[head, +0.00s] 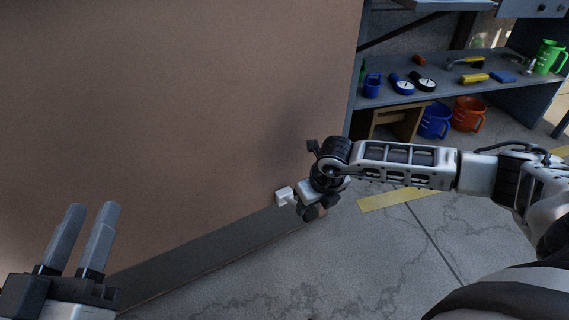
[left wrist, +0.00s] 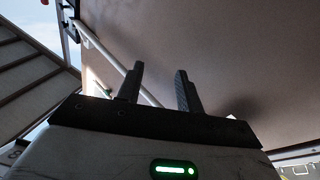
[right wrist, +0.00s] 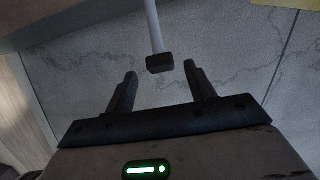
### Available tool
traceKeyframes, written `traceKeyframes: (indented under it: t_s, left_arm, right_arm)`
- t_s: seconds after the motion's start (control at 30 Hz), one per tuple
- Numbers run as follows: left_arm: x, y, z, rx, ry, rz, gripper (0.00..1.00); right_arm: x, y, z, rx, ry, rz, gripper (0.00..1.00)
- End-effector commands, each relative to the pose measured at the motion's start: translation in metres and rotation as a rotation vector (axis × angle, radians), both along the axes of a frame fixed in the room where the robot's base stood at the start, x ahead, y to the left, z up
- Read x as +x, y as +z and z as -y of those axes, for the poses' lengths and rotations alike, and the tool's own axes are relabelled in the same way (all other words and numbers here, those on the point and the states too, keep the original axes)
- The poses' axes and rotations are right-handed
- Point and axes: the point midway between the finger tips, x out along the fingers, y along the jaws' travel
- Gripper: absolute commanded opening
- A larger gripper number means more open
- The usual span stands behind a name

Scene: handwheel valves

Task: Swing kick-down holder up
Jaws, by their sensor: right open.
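The kick-down holder shows in the right wrist view as a pale rod with a dark rubber foot (right wrist: 160,63). It comes in from the top, with the foot ahead of and between the fingertips. A white block (head: 284,196), which looks like its bracket, sits low on the brown door panel (head: 190,110) in the head view. My right gripper (head: 309,209) is beside that block, low by the door edge. Its fingers (right wrist: 160,72) are apart and I see no grip on the foot. My left gripper (head: 92,212) is open and empty before the door; its spread fingers show in the left wrist view (left wrist: 160,78).
A grey workbench shelf (head: 440,95) with tools, gauges and a green jug (head: 550,56) stands at the back right. Blue (head: 434,121) and orange (head: 468,114) buckets are beneath it. Cracked concrete floor (head: 370,260) with a yellow stripe (head: 395,197) lies clear in front.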

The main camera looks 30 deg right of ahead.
Motion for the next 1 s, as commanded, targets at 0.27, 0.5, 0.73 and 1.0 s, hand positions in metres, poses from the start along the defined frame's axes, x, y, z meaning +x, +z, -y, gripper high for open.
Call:
traceKeyframes:
  t_s: [0.27, 0.5, 0.73, 1.0]
  left_arm:
    - [0.0, 0.03, -0.001, 0.071, 0.029, 0.299, 0.36]
    - [-0.011, 0.057, 0.0, 0.129, 0.047, 0.568, 0.36]
    - [-0.013, 0.061, 0.001, 0.132, 0.05, 0.592, 0.36]
    - [-0.013, 0.061, 0.001, 0.132, 0.049, 0.59, 0.36]
  right_arm:
    - [0.005, -0.023, -0.001, 0.001, 0.001, 0.0, 0.55]
    - [0.009, -0.04, -0.001, 0.001, 0.001, 0.0, 0.55]
    - [0.01, -0.04, -0.001, 0.001, 0.001, -0.001, 0.55]
    - [0.011, -0.04, 0.0, 0.001, 0.001, 0.0, 0.49]
